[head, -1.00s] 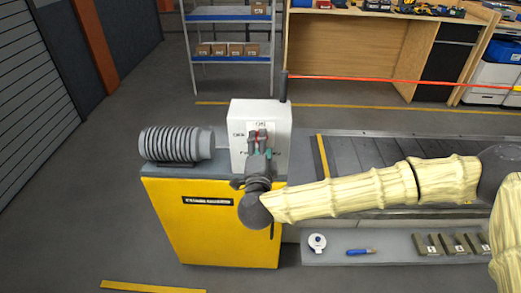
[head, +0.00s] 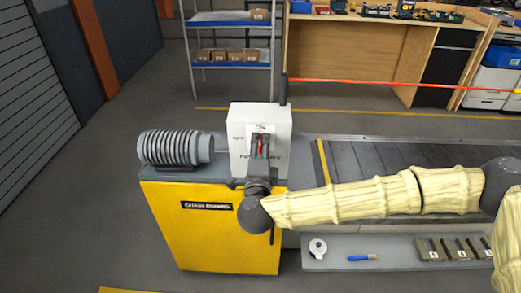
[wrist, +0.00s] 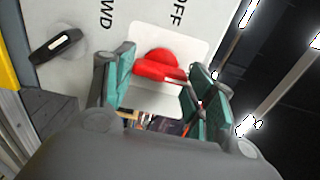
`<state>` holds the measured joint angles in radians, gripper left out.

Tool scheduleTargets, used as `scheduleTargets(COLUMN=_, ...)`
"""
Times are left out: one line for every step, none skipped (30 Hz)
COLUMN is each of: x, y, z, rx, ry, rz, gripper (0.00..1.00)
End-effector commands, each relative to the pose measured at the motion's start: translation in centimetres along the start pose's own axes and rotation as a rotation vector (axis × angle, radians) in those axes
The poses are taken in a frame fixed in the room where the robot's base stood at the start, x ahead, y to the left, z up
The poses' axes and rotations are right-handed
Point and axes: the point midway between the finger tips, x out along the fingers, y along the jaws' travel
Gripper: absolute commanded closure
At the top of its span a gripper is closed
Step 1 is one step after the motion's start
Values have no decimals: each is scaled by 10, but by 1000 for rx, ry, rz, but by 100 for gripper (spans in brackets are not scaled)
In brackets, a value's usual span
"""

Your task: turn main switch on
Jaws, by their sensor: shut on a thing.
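The main switch is a red knob (wrist: 160,66) on a pale square plate on the white control box (head: 243,121). In the wrist view the "OFF" label (wrist: 178,12) stands above it in the picture. My gripper (head: 260,147) is at the front of the box, and its teal-padded fingers (wrist: 152,88) stand on both sides of the knob, shut on it. A bit of red shows between the fingers in the head view. The fingers hide part of the knob's ends, and I cannot tell its exact setting.
A black selector knob (wrist: 55,45) sits by the "FWD" label. The box stands on a yellow cabinet (head: 205,240) beside a grey ribbed motor (head: 175,148). The slat conveyor (head: 385,158) runs right. A low shelf (head: 395,258) holds tape, a blue-handled tool and several blocks.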

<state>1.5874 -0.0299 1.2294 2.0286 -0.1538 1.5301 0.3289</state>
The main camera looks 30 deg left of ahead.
Motion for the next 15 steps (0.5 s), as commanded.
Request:
scheduleTargets(x=0, y=0, z=-1, rx=0, ry=2, rz=0, gripper=39)
scheduleTargets(x=0, y=0, z=-1, rx=0, ry=2, rz=0, gripper=34)
scheduleTargets(x=0, y=0, z=0, rx=0, ry=1, rz=0, gripper=27)
scheduleTargets(x=0, y=0, z=0, rx=0, ry=1, rz=0, gripper=23)
scheduleTargets(x=0, y=0, z=0, rx=0, ry=1, rz=0, gripper=23)
scheduleTargets(x=0, y=0, z=0, rx=0, ry=1, rz=0, gripper=23)
scheduleTargets(x=0, y=0, z=0, rx=0, ry=1, rz=0, gripper=23)
scheduleTargets(x=0, y=0, z=0, rx=0, ry=0, rz=0, gripper=23)
scheduleTargets(x=0, y=0, z=0, rx=0, ry=0, rz=0, gripper=23)
scheduleTargets(x=0, y=0, z=0, rx=0, ry=0, rz=0, gripper=23)
scheduleTargets(x=0, y=0, z=0, rx=0, ry=0, rz=0, gripper=23)
scheduleTargets(x=0, y=0, z=0, rx=0, ry=0, rz=0, gripper=23)
scheduleTargets(x=0, y=0, z=0, rx=0, ry=0, rz=0, gripper=23)
scheduleTargets(x=0, y=0, z=0, rx=0, ry=0, rz=0, gripper=23)
scheduleTargets(x=-2, y=0, z=0, rx=0, ry=-1, rz=0, gripper=23)
